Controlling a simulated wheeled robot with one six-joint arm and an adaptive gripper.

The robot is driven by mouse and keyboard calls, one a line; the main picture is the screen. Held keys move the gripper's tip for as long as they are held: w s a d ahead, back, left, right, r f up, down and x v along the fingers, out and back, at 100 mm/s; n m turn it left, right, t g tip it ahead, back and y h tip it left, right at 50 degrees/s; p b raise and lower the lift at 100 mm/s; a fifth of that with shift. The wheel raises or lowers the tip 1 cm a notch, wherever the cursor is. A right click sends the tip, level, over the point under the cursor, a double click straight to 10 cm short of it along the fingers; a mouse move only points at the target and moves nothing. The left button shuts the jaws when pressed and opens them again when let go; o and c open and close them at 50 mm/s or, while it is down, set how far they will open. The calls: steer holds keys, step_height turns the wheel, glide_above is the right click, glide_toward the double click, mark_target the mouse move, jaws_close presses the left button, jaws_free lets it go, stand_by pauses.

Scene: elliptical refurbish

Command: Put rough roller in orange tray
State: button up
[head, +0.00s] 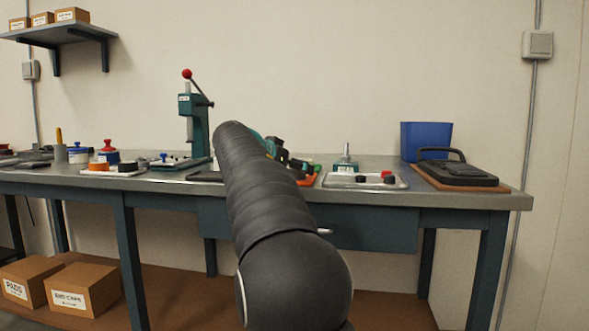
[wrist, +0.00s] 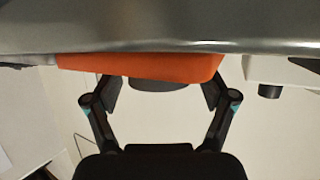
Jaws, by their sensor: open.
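The orange tray (head: 307,180) shows only as a small orange patch past my arm in the head view. In the wrist view, the orange tray (wrist: 140,67) is a wide strip along the grey bench edge. My gripper (head: 282,153) is over the bench, mostly hidden behind my arm. In the wrist view my gripper (wrist: 162,92) is open, its fingers spread on either side of a dark rounded thing (wrist: 158,86) by the tray. I cannot tell whether this is the rough roller, or whether the fingers touch it.
A pale tray (head: 340,182) with black and red parts lies to the right. A blue bin (head: 427,138) and a black case (head: 457,172) stand at the right end. A teal press (head: 195,125) stands left of my arm. The bench front edge (head: 455,198) is close.

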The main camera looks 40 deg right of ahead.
steer(key=shift+r, duration=0.25)
steer(key=v, duration=1.2)
steer(key=shift+f, duration=0.15)
steer(key=s+a+f+n+t+y, duration=0.1)
steer(key=s+a+f+n+y, duration=0.3)
steer(key=s+a+f, duration=0.4)
steer(key=s+a+f+n+y, duration=0.4)
steer(key=s+a+f, duration=0.5)
steer(key=f, duration=0.6)
steer(key=s+a+f+n+t+y, duration=0.1)
steer(key=s+a+f+n+y, duration=0.4)
steer(key=s+f, duration=0.5)
steer(key=a+f+n, duration=0.2)
steer(key=a, duration=0.1)
steer(key=shift+s+a+t, duration=0.3)
steer(key=shift+s+a, duration=0.05)
